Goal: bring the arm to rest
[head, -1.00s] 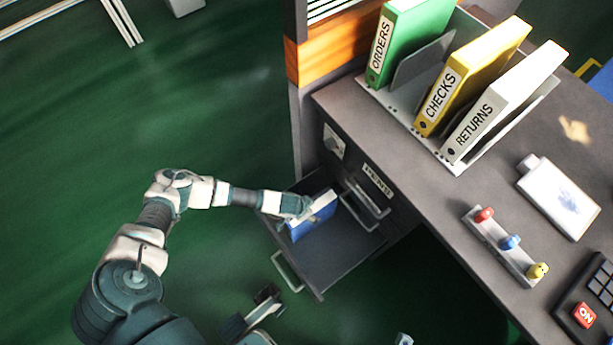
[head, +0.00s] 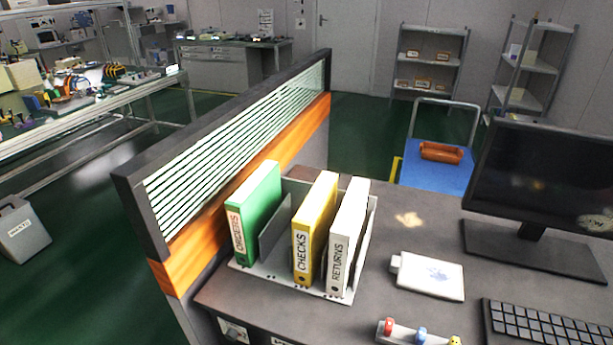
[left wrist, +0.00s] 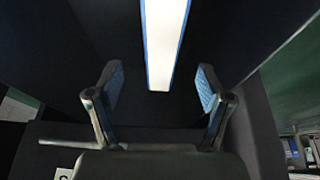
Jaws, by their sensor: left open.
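My left gripper (left wrist: 160,90) shows in the left wrist view with its two fingers spread apart. A blue and white binder (left wrist: 164,40) stands just beyond and between the fingertips, and the fingers do not touch it. Dark drawer walls (left wrist: 45,45) surround it. In the head view neither of my arms nor the drawer's inside is in sight.
The desk (head: 390,235) carries a rack (head: 300,284) with a green binder (head: 254,215), a yellow binder (head: 315,230) and a white binder (head: 347,235). A monitor (head: 545,190) and keyboard (head: 545,328) are at the right. A partition (head: 240,165) stands behind the desk's left side.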

